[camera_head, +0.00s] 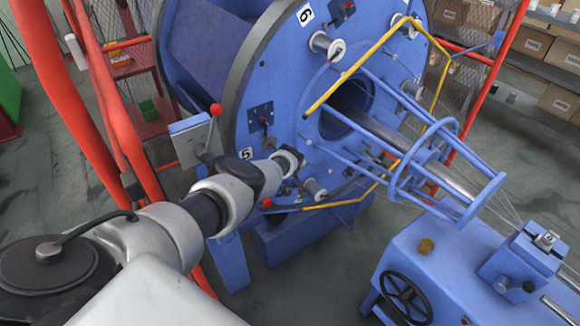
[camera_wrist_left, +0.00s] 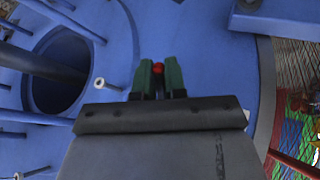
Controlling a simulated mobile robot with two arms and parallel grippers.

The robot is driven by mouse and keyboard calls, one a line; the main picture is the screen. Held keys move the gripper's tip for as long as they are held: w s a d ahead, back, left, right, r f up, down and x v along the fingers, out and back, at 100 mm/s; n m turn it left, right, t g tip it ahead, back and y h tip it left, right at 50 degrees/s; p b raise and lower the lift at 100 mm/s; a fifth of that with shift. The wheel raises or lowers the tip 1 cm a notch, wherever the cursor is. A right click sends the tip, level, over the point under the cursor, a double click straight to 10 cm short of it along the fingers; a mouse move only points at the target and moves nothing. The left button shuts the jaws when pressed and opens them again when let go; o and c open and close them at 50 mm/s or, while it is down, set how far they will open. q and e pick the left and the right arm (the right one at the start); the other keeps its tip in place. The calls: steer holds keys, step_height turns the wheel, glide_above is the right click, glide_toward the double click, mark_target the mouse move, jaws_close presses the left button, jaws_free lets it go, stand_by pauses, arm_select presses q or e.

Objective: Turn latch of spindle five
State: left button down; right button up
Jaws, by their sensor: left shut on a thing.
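My left gripper (camera_wrist_left: 158,80) has its green fingers shut on a small red knob (camera_wrist_left: 158,69) in the left wrist view. In the head view, my left arm reaches in from the lower left to the blue disc (camera_head: 300,95), near the label 5 (camera_head: 247,154). My wrist hides the fingertips and the held knob there. A dark latch plate (camera_head: 261,114) sits just above the label. A pale spindle end (camera_head: 288,160) shows beside my wrist. I cannot tell how the held latch is turned. My right gripper is not in view.
A lever with a red knob (camera_head: 216,110) stands on a grey box left of the disc. A yellow bar (camera_head: 350,72) and a blue cage (camera_head: 445,165) project from the disc. A blue bench with a black handwheel (camera_head: 406,297) is at the lower right. Red posts flank my arm.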

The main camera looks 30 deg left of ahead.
arm_select(q)
steer(key=shift+r+g+h+b, duration=0.1)
steer(key=shift+g+h+b, duration=0.2)
steer(key=shift+h, duration=0.4)
steer(key=shift+r+n+g+h+b, duration=0.1)
steer(key=shift+n+g+h+b, duration=0.25)
steer(key=shift+h+b, duration=0.35)
steer(key=h+b, duration=0.2)
steer(key=shift+s+d+r+n+g+b, duration=0.1)
steer(key=shift+r+n+g+b, duration=0.15)
steer(key=shift+g+b, duration=0.1)
steer(key=shift+d+r+h+b, duration=0.1)
steer(key=shift+r+h+b, duration=0.1)
steer(key=shift+h+b, duration=0.15)
steer(key=c, duration=1.2)
jaws_free()
steer(key=shift+r, duration=0.15)
